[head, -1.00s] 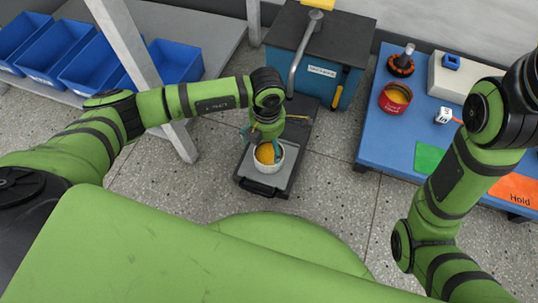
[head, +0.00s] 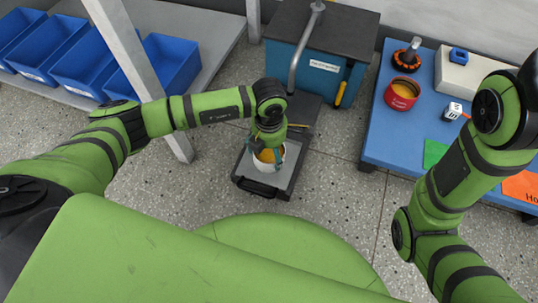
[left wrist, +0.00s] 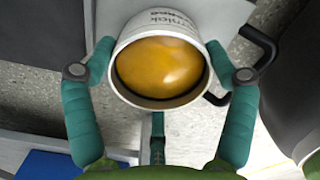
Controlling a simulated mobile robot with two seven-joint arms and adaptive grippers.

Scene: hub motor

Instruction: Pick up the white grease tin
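The white grease tin (head: 266,166) is open-topped, with orange-yellow grease inside, and stands upright on a small grey platform (head: 291,176) with a black front handle. My left gripper (head: 266,156) reaches down over the tin. In the left wrist view, the tin (left wrist: 160,98) sits between the two teal fingers of the left gripper (left wrist: 160,50). Both fingertips lean inward and appear to press on opposite sides of its wall. I see no clear gap under the tin. My right arm shows at the right, but its gripper is outside the view.
A teal cabinet (head: 326,68) with a grey pipe stands behind the platform. A blue table (head: 390,135) at the right bears a red tin (head: 402,94) and other items. Blue bins (head: 170,66) sit on a shelf at the left, beside a grey post (head: 128,50).

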